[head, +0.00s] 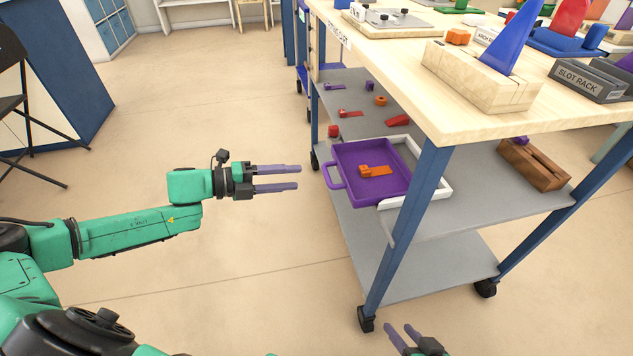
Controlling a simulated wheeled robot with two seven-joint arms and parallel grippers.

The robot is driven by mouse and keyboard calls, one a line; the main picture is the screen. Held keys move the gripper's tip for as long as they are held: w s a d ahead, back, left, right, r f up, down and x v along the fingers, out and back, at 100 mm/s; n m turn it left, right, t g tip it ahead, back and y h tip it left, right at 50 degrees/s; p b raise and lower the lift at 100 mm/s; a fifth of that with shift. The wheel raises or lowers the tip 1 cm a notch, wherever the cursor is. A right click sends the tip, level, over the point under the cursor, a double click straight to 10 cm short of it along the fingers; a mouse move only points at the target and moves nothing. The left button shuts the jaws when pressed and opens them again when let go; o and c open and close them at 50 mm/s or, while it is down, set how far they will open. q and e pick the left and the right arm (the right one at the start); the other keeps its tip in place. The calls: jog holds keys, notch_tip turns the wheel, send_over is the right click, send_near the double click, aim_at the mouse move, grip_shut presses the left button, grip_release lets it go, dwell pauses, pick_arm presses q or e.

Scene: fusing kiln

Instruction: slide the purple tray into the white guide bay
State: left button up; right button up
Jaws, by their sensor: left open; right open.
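The purple tray (347,160) lies on the middle shelf of the cart, with an orange piece (376,170) in it. Its left part and handle (333,176) stick out over the shelf's left edge. The white guide bay (441,190) shows around the tray's right part; the tray looks partly inside it, and the blue cart leg hides some of this. My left gripper (298,178) is open and empty, left of the tray handle and apart from it. My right gripper (415,338) is open at the bottom edge, mostly out of view, in front of the cart.
The grey shelf (350,93) also bears several small red, purple and orange pieces and a wooden block (533,163). A blue cart leg (408,225) stands in front of the bay. The wooden top (440,105) overhangs the shelf.

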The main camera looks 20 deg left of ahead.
pick_arm(q)
jog(key=x, duration=0.7)
jog(key=shift+d, duration=0.2)
pick_arm(e)
jog(key=shift+w+a+f+t+y, duration=0.1)
jog(key=shift+a+f+t+y, duration=0.1)
jog(key=shift+a+t, duration=0.2)
jog(key=shift+w+a+f+t+y, duration=0.1)
jog(key=shift+a+t+y, duration=0.15)
jog(key=shift+a, duration=0.25)
pick_arm(q)
jog(key=shift+w, duration=0.1)
jog(key=shift+r, duration=0.1)
grip_shut()
